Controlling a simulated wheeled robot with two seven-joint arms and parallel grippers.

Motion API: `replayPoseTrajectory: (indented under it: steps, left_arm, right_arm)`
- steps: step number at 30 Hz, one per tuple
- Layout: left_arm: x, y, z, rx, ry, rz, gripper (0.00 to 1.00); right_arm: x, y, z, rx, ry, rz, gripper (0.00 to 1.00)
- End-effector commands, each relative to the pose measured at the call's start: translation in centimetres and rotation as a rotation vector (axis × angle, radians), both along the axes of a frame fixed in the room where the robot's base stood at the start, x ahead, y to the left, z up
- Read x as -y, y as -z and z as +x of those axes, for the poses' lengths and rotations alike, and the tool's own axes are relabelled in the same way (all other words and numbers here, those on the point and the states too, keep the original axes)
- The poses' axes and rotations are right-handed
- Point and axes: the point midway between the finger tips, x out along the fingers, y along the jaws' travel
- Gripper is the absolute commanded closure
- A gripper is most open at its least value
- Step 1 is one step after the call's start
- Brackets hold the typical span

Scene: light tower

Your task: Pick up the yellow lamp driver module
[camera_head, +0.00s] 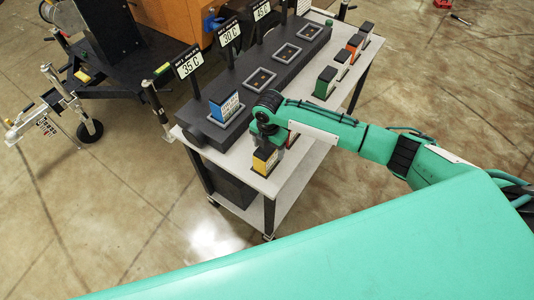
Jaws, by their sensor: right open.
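The yellow lamp driver module (265,161) stands upright near the front corner of the light grey cart top. It has a dark top and a yellow face with a pale label. My right gripper (268,145) is right above it, pointing down. The jaws are open and small in this view, and the wrist hides part of them. I cannot tell if the fingers touch the module. My left gripper is not in view.
A dark dock strip (262,75) with several slots runs along the cart; a blue module (225,106) sits in its near slot. Signs stand behind it. Green (325,84), white (342,64) and orange (355,46) modules line the right edge. A black trailer frame (110,90) stands left.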

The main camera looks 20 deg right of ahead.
Motion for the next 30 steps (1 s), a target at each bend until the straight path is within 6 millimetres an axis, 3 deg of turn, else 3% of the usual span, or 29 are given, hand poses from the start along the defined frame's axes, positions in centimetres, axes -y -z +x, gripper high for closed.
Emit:
replayPoseTrajectory:
  steps: [5,15,25,30]
  left_arm:
    - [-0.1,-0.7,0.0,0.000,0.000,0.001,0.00]
    - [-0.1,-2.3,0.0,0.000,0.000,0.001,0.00]
    - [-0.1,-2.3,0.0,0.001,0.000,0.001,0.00]
    - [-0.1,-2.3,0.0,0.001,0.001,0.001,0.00]
  right_arm:
    - [-0.1,0.8,0.2,-0.001,0.001,0.002,0.25]
    - [-0.3,4.8,0.7,-0.001,0.001,0.002,0.25]
    - [-0.3,5.5,0.8,0.001,0.000,0.001,0.25]
    - [-0.3,5.5,0.8,0.001,0.000,0.001,0.59]
